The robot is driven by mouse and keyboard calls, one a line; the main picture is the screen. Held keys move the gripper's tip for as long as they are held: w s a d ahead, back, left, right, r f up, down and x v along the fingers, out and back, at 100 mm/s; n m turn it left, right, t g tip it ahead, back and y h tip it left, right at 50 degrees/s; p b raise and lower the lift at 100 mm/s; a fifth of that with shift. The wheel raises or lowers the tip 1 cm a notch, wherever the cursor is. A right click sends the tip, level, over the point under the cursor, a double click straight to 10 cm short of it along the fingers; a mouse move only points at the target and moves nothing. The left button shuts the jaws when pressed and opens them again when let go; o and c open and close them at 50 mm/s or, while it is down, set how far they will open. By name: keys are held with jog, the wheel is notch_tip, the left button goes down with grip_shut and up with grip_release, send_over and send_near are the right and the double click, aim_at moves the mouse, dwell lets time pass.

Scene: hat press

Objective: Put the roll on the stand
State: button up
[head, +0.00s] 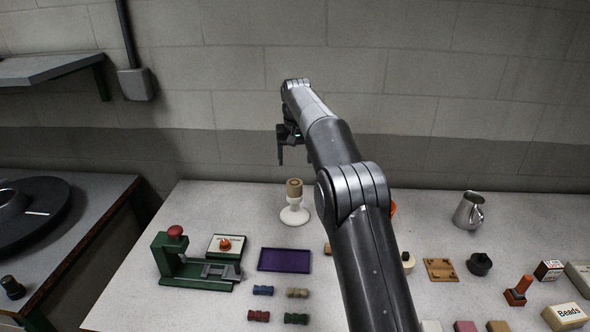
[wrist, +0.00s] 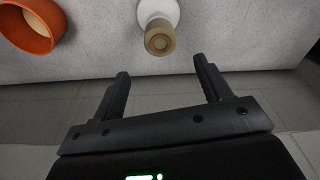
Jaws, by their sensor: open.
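A tan-brown roll (head: 294,187) stands upright on top of the white stand (head: 294,215), which has a round foot, near the back edge of the table. In the wrist view the roll (wrist: 160,40) shows end-on, with the stand (wrist: 157,9) behind it at the top edge. My gripper (head: 284,152) is open and empty, above and slightly left of the roll in the head view. In the wrist view the roll is just beyond the gap between the fingertips (wrist: 161,68), apart from both fingers. How far the roll is pressed into the stand cannot be told.
An orange round container (wrist: 32,28) stands near the stand, mostly hidden behind my arm in the head view. A purple tray (head: 284,260), a green press (head: 190,262) and several small blocks lie in front. A metal jug (head: 468,211) stands at right. The wall is close behind.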

jog(key=s+d+r+m+t, duration=0.1)
jog(key=s+d+r, duration=0.6)
jog(key=s, duration=0.4)
jog(key=s+d+r+t, duration=0.1)
jog(key=s+d+r, duration=0.6)
jog(key=s, duration=0.3)
jog(key=s+d+f, duration=0.2)
jog(key=s+f, duration=0.1)
jog(key=s, duration=0.6)
jog(key=s+d+f+m+t, duration=0.1)
jog(key=s+f, duration=0.3)
jog(key=s, duration=0.6)
jog(key=s+d+f+t, duration=0.1)
jog(key=s+d+f, duration=0.3)
jog(key=s, duration=0.5)
jog(key=shift+s, duration=0.15)
